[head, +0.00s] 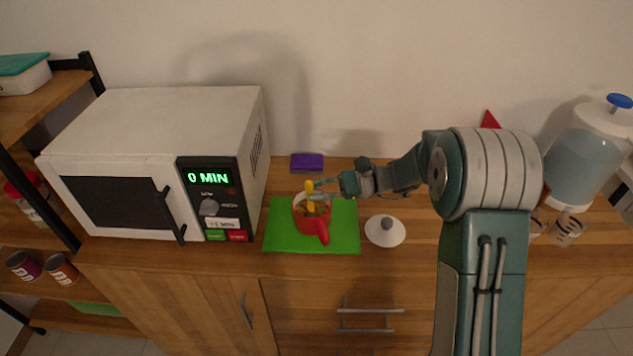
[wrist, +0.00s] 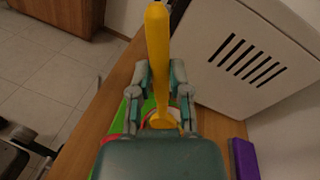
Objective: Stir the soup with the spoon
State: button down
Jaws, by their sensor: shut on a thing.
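The soup (head: 304,216) is in a red pot (head: 322,230) with a handle toward the front, standing on a green mat (head: 343,240). A yellow spoon (head: 310,196) stands nearly upright with its lower end in the pot. My gripper (head: 328,193) reaches in from the right and is shut on the spoon just above the pot. In the wrist view the yellow spoon (wrist: 158,60) rises between my two fingers (wrist: 160,95).
A white microwave (head: 150,130) showing "0 MIN" stands to the left. A white lid (head: 385,230) with a grey knob lies right of the mat. A purple block (head: 307,162) sits behind the mat. A water dispenser (head: 590,150) stands at the far right.

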send_over(316, 220)
jog(key=w, duration=0.1)
jog(key=shift+f, duration=3.05)
jog(key=shift+w+d, duration=0.1)
jog(key=shift+w, duration=0.15)
